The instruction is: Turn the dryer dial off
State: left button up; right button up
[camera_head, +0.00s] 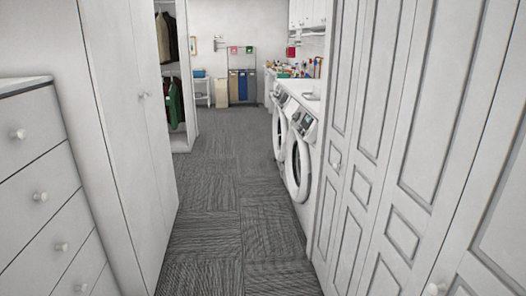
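Two white front-loading machines stand along the right wall, past the panelled doors. The nearer machine (308,160) has a round dark door and a sloped control panel (306,121) at its top. The farther machine (279,130) has a similar round door, and its panel (297,117) is partly seen. I cannot tell which one is the dryer. A dial is too small to make out on either panel. Neither of my grippers shows in the head view.
Grey carpet tile (215,215) runs clear down the aisle. A white drawer chest (38,190) and wardrobe (125,120) line the left. Panelled doors (400,150) line the right. Coloured bins (243,86) and a cluttered counter stand at the far end.

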aim_at(295, 116)
jog(key=i+j+u, duration=0.1)
jog(key=i, duration=0.75)
jog(key=i+j+u, duration=0.1)
jog(key=i, duration=0.75)
jog(key=i+j+z, duration=0.1)
jog(key=i+z, duration=0.35)
jog(key=i+j+z, duration=0.45)
jog(key=i, duration=0.15)
jog(key=i+j+z, duration=0.45)
jog(key=i+l, duration=0.05)
